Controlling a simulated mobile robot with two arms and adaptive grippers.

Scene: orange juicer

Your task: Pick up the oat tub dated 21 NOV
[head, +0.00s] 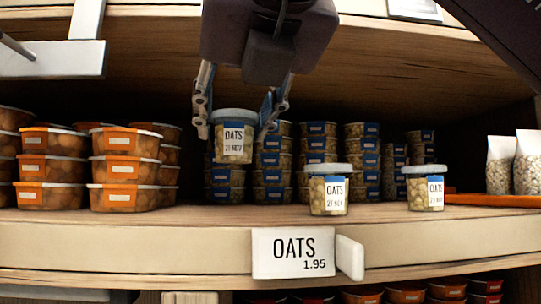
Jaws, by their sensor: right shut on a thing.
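An oat tub (234,137) with a pale blue lid and a label reading OATS and what looks like 21 NOV is between the fingers of my right gripper (236,121). The gripper is shut on it from above and holds it above the shelf, near the front. A second oat tub (328,191), its label looking like 27 NOV, stands upright on the shelf front to the right. A third oat tub (423,188) stands further right; its date is too small to read surely. My left gripper is not in view.
Stacks of orange-labelled tubs (124,170) fill the left of the shelf. Stacks of blue-labelled tubs (318,150) stand behind the held tub. Bags of oats (527,163) stand at far right. A price sign (292,252) hangs on the shelf edge. An upper shelf (400,60) lies above.

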